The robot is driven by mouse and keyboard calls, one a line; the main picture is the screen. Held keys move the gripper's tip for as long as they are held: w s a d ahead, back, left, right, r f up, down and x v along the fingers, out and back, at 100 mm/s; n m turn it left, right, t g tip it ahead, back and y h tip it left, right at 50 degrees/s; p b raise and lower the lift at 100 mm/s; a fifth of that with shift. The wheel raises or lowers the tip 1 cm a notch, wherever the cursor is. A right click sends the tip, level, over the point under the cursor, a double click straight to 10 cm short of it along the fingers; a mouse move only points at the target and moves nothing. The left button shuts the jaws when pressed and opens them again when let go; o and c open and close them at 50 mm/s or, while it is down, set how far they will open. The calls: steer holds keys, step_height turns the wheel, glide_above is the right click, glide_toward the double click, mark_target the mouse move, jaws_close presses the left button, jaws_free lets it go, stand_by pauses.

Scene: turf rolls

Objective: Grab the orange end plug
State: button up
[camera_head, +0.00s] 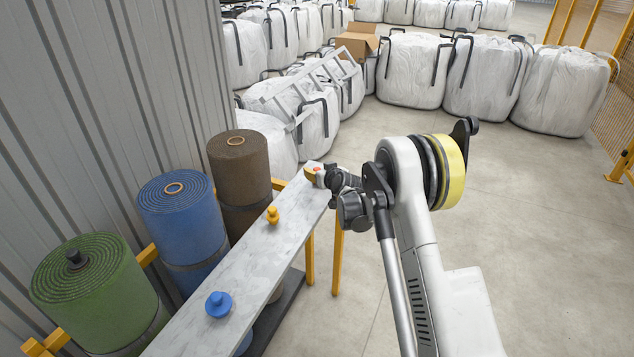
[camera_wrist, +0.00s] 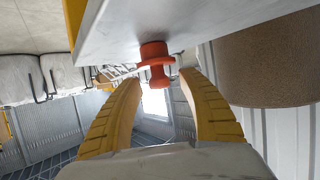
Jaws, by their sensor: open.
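The orange end plug (camera_wrist: 156,68) stands on the pale shelf board (camera_wrist: 240,22), which appears inverted at the top of the wrist view. My gripper (camera_wrist: 160,84) is open, with its two yellow fingers on either side of the plug's line. The plug's knob shows between the fingertips, with visible gaps to both; I cannot tell how deep it sits between them. In the head view my gripper (camera_head: 318,174) is at the far end of the board, and only a small orange part of the plug (camera_head: 316,169) shows there.
A yellow plug (camera_head: 272,215) and a blue plug (camera_head: 218,304) stand nearer on the board. Brown (camera_head: 239,168), blue (camera_head: 182,220) and green (camera_head: 98,285) turf rolls line its left side. White bulk bags (camera_head: 412,70) stand behind; floor at right is clear.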

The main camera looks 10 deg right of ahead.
steer(key=shift+w, duration=0.2)
jaws_close()
stand_by(0.3)
